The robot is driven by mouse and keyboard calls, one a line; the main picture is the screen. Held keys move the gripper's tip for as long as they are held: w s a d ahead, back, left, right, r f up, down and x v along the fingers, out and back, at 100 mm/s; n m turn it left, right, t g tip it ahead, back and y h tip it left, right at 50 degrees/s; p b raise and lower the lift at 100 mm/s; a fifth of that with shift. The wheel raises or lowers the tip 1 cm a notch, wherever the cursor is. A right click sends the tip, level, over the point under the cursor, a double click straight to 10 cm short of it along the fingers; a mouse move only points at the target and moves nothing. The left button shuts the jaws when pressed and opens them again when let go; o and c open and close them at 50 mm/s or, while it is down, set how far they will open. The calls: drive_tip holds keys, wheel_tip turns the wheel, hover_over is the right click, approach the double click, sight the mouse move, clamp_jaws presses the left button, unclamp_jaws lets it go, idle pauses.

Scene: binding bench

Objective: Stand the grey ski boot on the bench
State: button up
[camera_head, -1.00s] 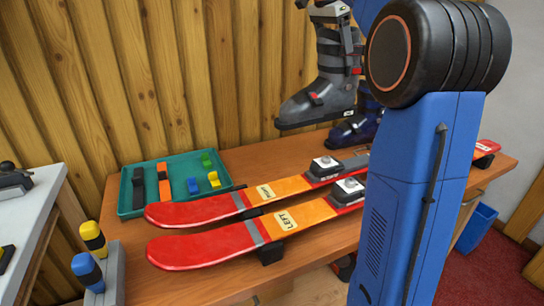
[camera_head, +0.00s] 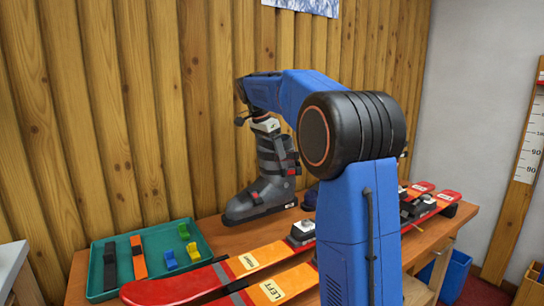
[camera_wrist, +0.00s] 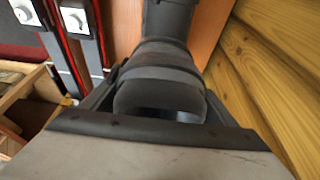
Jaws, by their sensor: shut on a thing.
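The grey ski boot (camera_head: 263,172) is upright, toe to the left, at the back of the wooden bench (camera_head: 232,238) near the plank wall. Its sole is at or just above the bench top; I cannot tell if it touches. My gripper (camera_head: 264,122) is at the top of the boot, shut on its upper cuff and partly hidden by my arm. In the wrist view the dark cuff (camera_wrist: 160,75) sits between the two fingers of my gripper (camera_wrist: 160,95).
Two red and orange skis (camera_head: 170,288) lie along the bench in front of the boot. A green tray (camera_head: 90,285) with small parts is at left. A dark blue boot (camera_head: 309,199) stands just right, partly hidden. A blue bin (camera_head: 455,272) is at right.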

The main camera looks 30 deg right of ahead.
sight(273, 173)
drive_tip(key=shift+f, duration=3)
drive_tip(key=o, duration=2.1)
drive_tip(key=v, duration=1.2)
drive_tip(key=shift+d, duration=0.1)
